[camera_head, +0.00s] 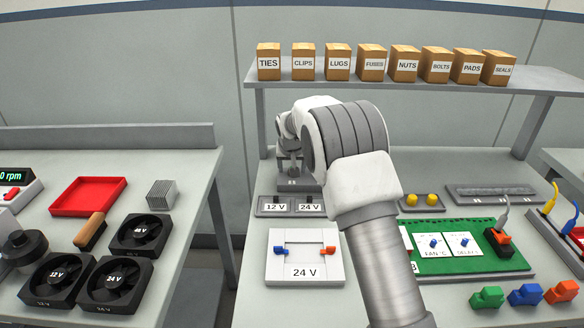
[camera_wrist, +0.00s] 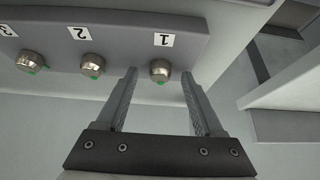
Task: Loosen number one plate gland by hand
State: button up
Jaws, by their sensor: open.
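The number one plate gland (camera_wrist: 160,71) is a round metal gland with a green mark at its lower edge. It sits below the label "1" on a grey plate (camera_wrist: 120,45) in the wrist view. My gripper (camera_wrist: 158,75) is open, with one finger on each side of this gland and gaps between. I cannot tell how far the gland reaches in between the fingers. Gland two (camera_wrist: 92,65) and gland three (camera_wrist: 31,61) stand to its left under their labels.
A shelf (camera_head: 420,82) with a row of labelled boxes runs above the bench. On the bench are a white 24 V panel (camera_head: 305,284), a green board (camera_head: 465,255) and coloured connectors (camera_head: 525,294). The left table (camera_head: 190,190) holds fans (camera_head: 115,281) and a red tray (camera_head: 88,196).

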grip_shut()
jog(key=c, duration=0.6)
grip_release()
grip_shut()
dwell(0.5)
